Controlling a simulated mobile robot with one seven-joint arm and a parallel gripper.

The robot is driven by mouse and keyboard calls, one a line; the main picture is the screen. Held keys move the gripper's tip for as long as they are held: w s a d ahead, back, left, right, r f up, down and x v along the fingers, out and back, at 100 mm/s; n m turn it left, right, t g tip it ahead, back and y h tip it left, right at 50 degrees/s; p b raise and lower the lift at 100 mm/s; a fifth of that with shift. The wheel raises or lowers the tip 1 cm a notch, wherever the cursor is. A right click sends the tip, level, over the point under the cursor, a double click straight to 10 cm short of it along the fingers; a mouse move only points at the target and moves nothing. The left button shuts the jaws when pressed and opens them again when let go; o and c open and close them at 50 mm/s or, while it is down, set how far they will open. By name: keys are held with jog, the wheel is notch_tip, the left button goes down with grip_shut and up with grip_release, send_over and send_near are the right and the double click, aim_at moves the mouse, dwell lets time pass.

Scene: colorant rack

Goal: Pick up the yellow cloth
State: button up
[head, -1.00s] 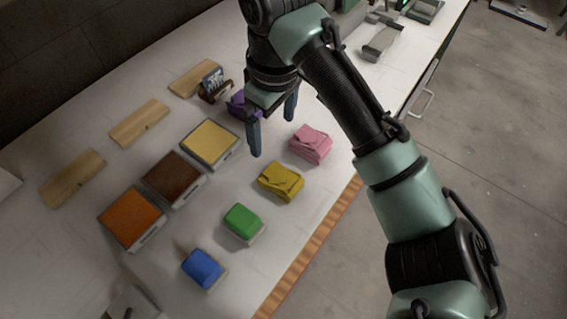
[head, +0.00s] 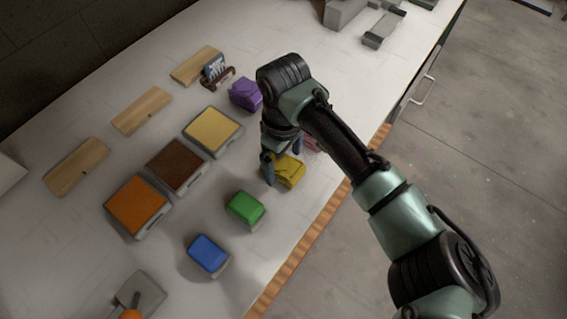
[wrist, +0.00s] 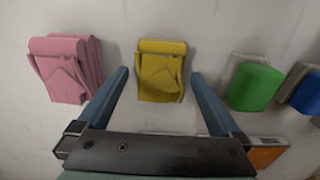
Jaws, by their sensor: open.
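The yellow cloth (head: 290,172) lies folded on the white table, partly hidden behind my gripper in the head view. In the wrist view the yellow cloth (wrist: 161,72) is between and just ahead of my two fingertips. My gripper (head: 269,168) points down over the cloth with blue-grey fingers. It is open and empty, with clear table on both sides of the cloth in the wrist view (wrist: 160,80). I cannot tell the exact height of the fingertips above the table.
A pink cloth (wrist: 67,68) lies left of the yellow one in the wrist view. A green block (head: 246,208) and a blue block (head: 208,254) stand nearby. Yellow (head: 213,131), brown (head: 175,165) and orange (head: 136,204) trays lie to the left. A purple cloth (head: 246,94) lies behind.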

aim_at(283, 164)
jog(key=shift+f, duration=0.35)
jog(key=c, duration=1.3)
jog(key=shift+r, duration=0.15)
notch_tip(283, 164, up, 10)
jog(key=shift+f+b, duration=0.1)
jog(key=shift+b, duration=0.2)
